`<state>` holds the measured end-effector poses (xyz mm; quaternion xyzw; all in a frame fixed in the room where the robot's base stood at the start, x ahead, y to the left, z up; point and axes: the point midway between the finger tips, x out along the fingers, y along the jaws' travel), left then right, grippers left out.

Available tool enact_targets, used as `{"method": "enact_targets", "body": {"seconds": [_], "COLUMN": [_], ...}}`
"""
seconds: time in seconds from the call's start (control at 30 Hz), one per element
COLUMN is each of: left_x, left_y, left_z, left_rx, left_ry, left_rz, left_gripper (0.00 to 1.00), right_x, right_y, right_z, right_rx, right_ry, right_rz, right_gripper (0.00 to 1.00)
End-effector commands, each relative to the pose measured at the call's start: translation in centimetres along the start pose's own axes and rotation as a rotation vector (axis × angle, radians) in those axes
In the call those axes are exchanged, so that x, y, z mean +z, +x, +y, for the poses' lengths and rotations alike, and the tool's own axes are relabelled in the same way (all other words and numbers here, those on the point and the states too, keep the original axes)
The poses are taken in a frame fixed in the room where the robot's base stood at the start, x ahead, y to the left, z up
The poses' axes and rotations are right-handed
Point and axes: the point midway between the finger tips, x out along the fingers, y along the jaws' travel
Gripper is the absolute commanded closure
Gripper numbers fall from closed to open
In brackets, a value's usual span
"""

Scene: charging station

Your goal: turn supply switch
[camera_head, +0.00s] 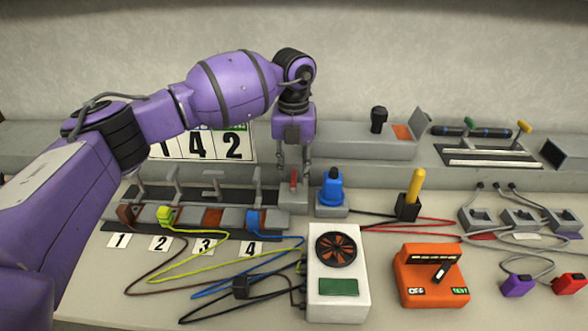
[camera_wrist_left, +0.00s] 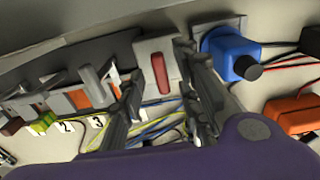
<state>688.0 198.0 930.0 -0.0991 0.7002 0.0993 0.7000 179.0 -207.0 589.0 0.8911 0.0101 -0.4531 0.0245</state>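A small red lever (camera_head: 293,181) stands on a grey switch block (camera_head: 291,198) at the right end of the row of grey levers; I take it for the supply switch. My left gripper (camera_head: 294,172) points down over it, open, with one finger on each side of the lever. In the left wrist view the red lever (camera_wrist_left: 161,74) shows upright on its grey block (camera_wrist_left: 150,46), between the two open fingers (camera_wrist_left: 158,70). I cannot tell whether either finger touches it. My right gripper is not in view.
A blue plug (camera_head: 331,188) stands close to the right of the switch block. Numbered sockets with colored cables lie left. A white fan box (camera_head: 352,295) and an orange tester (camera_head: 422,287) stand in front. A yellow-handled probe (camera_head: 414,185) stands further right.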

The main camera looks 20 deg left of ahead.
Motion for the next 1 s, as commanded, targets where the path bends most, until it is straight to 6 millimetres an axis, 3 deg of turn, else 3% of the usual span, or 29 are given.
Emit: {"method": "enact_targets", "body": {"seconds": [0.37, 0.63, 1.0], "left_x": [0.0, 0.0, 0.0], "left_y": [0.9, 0.9, 0.9], "left_z": [0.0, 0.0, 0.0], "left_rx": [0.000, 0.000, 0.000], "left_ry": [0.001, 0.001, 0.030], "left_rz": [0.000, 0.000, 0.000], "left_gripper": [0.69, 1.00, 1.00], "right_x": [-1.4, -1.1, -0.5], "right_y": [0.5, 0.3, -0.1], "right_z": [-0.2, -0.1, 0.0], "right_rx": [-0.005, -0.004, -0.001], "right_ry": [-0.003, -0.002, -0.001], "right_rz": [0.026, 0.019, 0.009], "right_gripper": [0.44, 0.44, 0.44]}}
